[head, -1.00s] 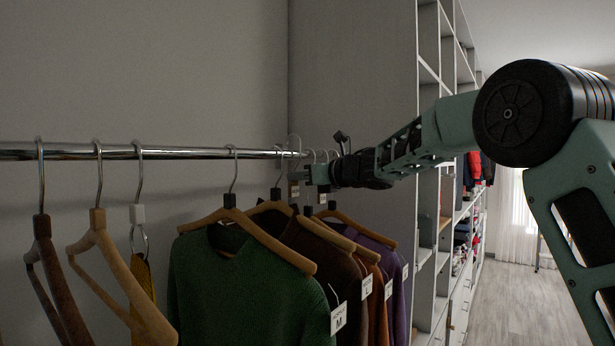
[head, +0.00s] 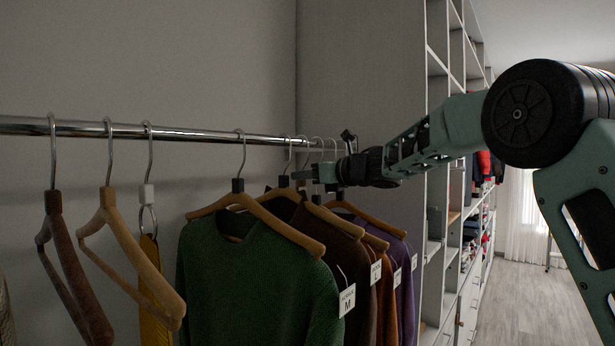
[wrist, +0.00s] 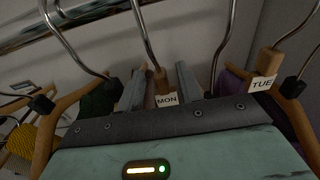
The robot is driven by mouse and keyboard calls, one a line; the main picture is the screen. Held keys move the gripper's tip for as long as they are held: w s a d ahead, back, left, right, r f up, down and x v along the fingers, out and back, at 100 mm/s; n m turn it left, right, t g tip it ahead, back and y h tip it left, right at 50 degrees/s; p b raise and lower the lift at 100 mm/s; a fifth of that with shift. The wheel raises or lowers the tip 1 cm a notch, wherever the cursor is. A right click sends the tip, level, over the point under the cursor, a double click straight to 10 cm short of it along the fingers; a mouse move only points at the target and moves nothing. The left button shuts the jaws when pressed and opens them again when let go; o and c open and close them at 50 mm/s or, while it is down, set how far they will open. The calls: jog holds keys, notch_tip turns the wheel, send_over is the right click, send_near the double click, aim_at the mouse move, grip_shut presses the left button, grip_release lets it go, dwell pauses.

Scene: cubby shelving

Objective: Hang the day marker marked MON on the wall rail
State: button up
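The MON marker (wrist: 167,100) is a small white label on a wooden block with a metal hook rising from it. In the wrist view it sits between the two fingers of my gripper (wrist: 161,85), with what looks like a gap on each side. My gripper looks open around it. The top of its hook leaves the picture, so I cannot tell whether it rests on the rail. The chrome wall rail (head: 180,133) runs across the head view and shows at upper left in the wrist view (wrist: 60,25). In the head view my gripper (head: 308,173) is just below the rail's far end.
A TUE marker (wrist: 263,84) hangs to the right in the wrist view. A green sweater (head: 258,265) and other garments hang close under my gripper. Bare wooden hangers (head: 120,240) and a yellow item (head: 155,290) hang at left. A tall shelf unit (head: 360,90) stands behind.

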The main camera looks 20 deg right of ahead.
jog(key=b+v, duration=0.5)
jog(key=v, duration=1.2)
jog(key=shift+d+b, duration=0.15)
jog(key=shift+b, duration=0.25)
